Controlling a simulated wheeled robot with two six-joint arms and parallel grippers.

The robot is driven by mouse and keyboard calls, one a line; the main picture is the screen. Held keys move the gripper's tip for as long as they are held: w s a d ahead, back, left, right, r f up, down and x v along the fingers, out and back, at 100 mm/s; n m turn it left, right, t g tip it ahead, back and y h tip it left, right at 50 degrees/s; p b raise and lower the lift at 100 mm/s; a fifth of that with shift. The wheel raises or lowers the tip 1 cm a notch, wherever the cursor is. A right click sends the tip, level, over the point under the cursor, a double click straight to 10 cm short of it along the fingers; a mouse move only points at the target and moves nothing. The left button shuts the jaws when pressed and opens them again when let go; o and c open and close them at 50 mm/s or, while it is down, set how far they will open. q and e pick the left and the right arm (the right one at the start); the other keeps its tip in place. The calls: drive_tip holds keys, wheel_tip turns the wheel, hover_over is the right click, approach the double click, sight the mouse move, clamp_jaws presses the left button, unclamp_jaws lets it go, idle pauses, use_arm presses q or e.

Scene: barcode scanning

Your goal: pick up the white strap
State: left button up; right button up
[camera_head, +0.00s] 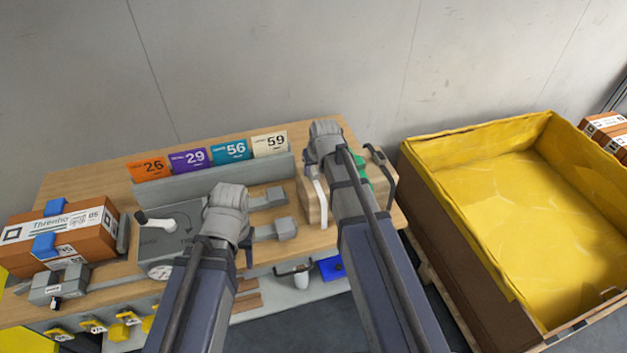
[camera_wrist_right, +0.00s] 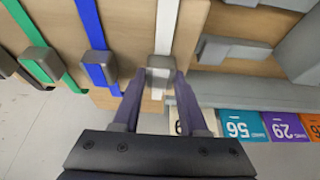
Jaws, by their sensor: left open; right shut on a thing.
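The white strap (camera_wrist_right: 166,28) runs down the wooden block in the right wrist view, with a grey buckle at its lower part. My right gripper (camera_wrist_right: 158,76) is shut on the strap at this buckle. In the head view the white strap (camera_head: 318,195) shows just left of my right arm, and my right gripper is mostly hidden behind its wrist. My left gripper (camera_head: 247,255) is open over the front of the bench, mostly hidden by its own wrist.
A blue strap (camera_wrist_right: 92,35) and a green strap (camera_wrist_right: 30,30) hang beside the white one. Numbered cards (camera_head: 210,156) stand along the bench's back. A strapped brown box (camera_head: 62,228) lies at left, and a large yellow-lined crate (camera_head: 540,200) stands at right.

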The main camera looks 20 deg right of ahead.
clamp_jaws()
drive_tip(key=shift+r, duration=0.15)
idle(0.4)
